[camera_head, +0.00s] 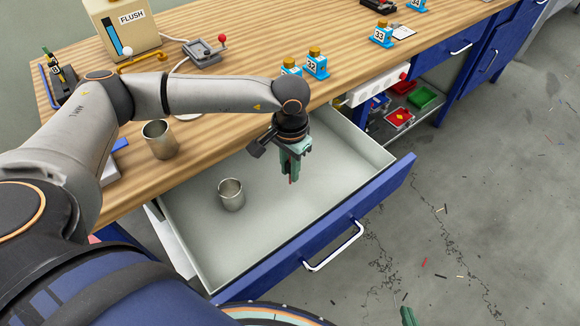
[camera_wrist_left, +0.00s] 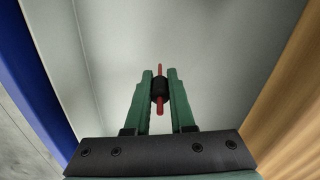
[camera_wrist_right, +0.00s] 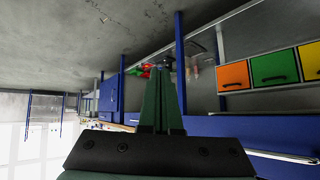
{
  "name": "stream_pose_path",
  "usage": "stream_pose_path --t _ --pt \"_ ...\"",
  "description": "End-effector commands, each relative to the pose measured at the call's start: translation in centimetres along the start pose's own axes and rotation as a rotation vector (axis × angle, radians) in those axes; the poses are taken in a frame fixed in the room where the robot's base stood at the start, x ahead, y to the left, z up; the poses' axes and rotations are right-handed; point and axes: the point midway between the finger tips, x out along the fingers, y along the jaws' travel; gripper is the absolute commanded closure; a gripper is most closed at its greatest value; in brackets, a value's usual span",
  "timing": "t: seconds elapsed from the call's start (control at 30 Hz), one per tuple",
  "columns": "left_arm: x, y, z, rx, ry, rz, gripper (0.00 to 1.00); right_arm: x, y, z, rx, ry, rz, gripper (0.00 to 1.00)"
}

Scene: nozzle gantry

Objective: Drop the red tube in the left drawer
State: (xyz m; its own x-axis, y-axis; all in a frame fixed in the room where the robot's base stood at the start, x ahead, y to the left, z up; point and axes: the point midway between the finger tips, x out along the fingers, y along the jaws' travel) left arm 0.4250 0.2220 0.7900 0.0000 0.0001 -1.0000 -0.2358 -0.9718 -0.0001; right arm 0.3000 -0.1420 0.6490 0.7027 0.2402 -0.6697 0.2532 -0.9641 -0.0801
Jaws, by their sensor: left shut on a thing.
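The red tube (camera_wrist_left: 160,105), thin with a black collar around its middle, is held between the green fingers of my left gripper (camera_wrist_left: 160,90) in the left wrist view. In the head view my left gripper (camera_head: 292,172) points down over the open drawer (camera_head: 270,210), and only a bit of the tube's red end shows. The drawer has a pale inside, a blue front and a white handle. My right gripper (camera_wrist_right: 162,105) has its fingers together, with nothing seen between them. Its fingertip shows at the bottom of the head view (camera_head: 408,316).
A metal cup (camera_head: 231,195) stands inside the drawer on the left; the drawer floor is otherwise clear. Another metal cup (camera_head: 159,139) stands on the wooden bench (camera_head: 235,125).

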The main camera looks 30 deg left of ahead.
Motion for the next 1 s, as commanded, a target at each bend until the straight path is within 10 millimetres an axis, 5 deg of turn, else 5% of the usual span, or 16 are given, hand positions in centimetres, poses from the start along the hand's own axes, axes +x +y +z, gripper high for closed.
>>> stream_pose_path --t 0.4,0.43,0.67,1.0 --pt "1.0 0.0 0.0 -0.001 0.0 0.0 1.0 0.8 -0.6 -0.5 -0.004 0.011 -0.016 1.0" --pt "1.0 0.0 0.0 -0.001 0.0 0.0 0.75 0.8 -0.6 -0.5 -0.004 0.012 -0.016 1.0" --pt "1.0 0.0 0.0 -0.001 0.0 0.0 0.49 0.8 -0.6 -0.6 -0.005 0.013 -0.016 1.0" --pt "0.6 0.0 0.0 -0.001 0.0 0.0 0.48 0.5 -0.6 -0.4 -0.003 0.004 -0.016 1.0"
